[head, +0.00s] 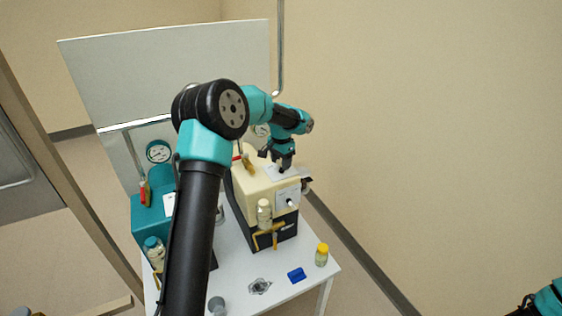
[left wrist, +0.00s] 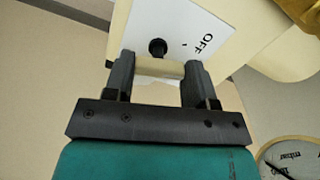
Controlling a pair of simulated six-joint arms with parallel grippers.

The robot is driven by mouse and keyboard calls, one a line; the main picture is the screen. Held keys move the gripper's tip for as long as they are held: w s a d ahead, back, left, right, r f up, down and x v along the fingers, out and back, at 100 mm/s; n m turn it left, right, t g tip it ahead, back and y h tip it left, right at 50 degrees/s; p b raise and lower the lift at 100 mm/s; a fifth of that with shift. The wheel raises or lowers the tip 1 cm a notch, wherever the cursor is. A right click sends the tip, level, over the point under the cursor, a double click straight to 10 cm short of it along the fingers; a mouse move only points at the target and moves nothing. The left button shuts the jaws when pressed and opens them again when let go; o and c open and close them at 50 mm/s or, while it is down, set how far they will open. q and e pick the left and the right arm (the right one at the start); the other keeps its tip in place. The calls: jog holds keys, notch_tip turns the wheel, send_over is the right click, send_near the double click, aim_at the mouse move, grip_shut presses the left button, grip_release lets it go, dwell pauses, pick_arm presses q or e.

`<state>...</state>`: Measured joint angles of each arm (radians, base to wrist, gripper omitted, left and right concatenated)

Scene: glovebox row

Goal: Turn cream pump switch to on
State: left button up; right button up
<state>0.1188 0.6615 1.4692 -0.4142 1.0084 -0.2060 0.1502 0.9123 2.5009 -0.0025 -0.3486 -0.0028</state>
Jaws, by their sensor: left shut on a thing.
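The cream pump (head: 250,190) stands on the white table, with a white switch plate on its top. In the left wrist view the plate (left wrist: 185,22) reads OFF beside a dark round switch base (left wrist: 157,47). A pale switch lever (left wrist: 160,67) lies between the fingers. My left gripper (head: 283,166) is at the top plate and shut on this lever; it also shows in the left wrist view (left wrist: 160,80). The ON side of the plate is not readable. My right gripper (head: 522,307) shows only partly at the bottom right corner, away from the pump.
A teal pump (head: 145,222) stands to the left, partly behind my left arm. A yellow-capped bottle (head: 321,255), a blue block (head: 297,275) and a small metal part (head: 260,287) lie near the table's front.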

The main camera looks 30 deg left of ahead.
pick_arm(q)
jog(key=shift+m, duration=1.4)
jog(key=o, duration=0.9)
jog(key=shift+o, duration=0.2)
jog(key=shift+r, duration=0.1)
notch_tip(320, 180, up, 17)
jog(key=shift+r, duration=0.15)
